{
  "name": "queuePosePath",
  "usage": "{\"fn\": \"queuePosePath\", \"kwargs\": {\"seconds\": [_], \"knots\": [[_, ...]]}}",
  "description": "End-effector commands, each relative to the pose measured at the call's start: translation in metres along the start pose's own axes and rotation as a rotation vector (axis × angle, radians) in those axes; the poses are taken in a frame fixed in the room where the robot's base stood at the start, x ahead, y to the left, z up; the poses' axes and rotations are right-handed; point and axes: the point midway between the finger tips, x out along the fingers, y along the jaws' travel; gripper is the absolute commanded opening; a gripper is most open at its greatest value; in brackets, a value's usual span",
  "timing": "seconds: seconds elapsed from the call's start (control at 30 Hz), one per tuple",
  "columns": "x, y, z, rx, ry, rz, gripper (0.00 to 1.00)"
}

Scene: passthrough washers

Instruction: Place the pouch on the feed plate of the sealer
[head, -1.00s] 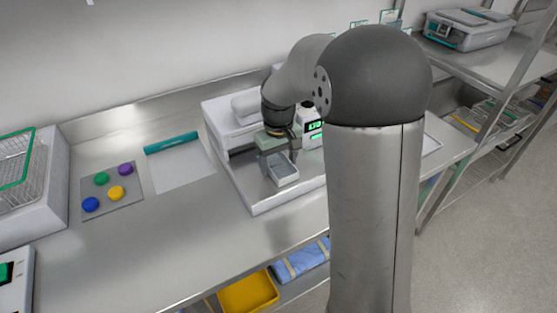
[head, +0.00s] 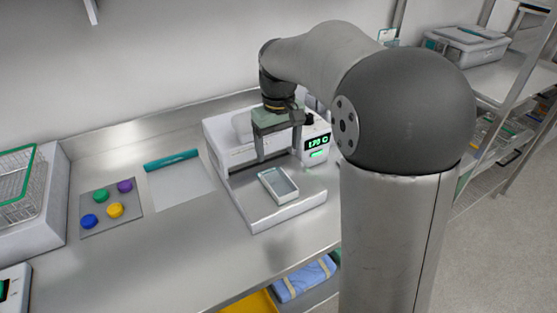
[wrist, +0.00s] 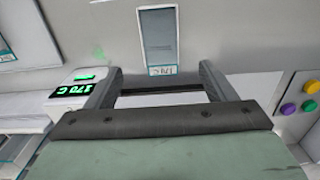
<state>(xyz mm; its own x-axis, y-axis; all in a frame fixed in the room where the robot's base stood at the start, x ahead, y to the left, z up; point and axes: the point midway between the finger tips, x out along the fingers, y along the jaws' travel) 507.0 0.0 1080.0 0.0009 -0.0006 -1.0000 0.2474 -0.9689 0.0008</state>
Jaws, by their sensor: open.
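The pouch (head: 279,186), a small pale rectangle with a lighter rim, lies flat on the feed plate (head: 264,217) of the sealer. The sealer (head: 226,143) is a white machine with a lit green display. My gripper (head: 279,150) is open and empty above the pouch, with its two fingers pointing down and apart from it. In the wrist view, my gripper (wrist: 160,85) has its fingers spread wide, and the pouch (wrist: 158,38) with a small printed label shows beyond them. The wrist view hides the area under the palm.
A grey mat (head: 108,226) with coloured discs and a pale sheet with a teal bar (head: 171,160) lie left of the sealer. A wire basket (head: 20,190) stands at the far left. The steel counter (head: 170,260) is clear in front.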

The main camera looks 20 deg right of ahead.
Motion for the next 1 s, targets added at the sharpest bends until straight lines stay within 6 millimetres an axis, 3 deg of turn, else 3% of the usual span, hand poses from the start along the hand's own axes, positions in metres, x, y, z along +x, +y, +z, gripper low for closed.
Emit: {"fn": "queuePosePath", "kwargs": {"seconds": [0.27, 0.37, 0.6, 0.7, 0.83, 1.0], "knots": [[-0.011, -0.003, 0.008, 0.007, 0.001, 0.0, 0.77], [-0.005, -0.013, 0.04, 0.035, 0.006, 0.0, 0.77], [0.041, -0.049, 0.167, 0.155, 0.028, -0.001, 0.77], [0.063, -0.06, 0.207, 0.194, 0.034, -0.002, 0.77], [0.08, -0.067, 0.235, 0.223, 0.039, -0.003, 0.77], [0.084, -0.069, 0.24, 0.23, 0.038, -0.004, 0.77]]}}
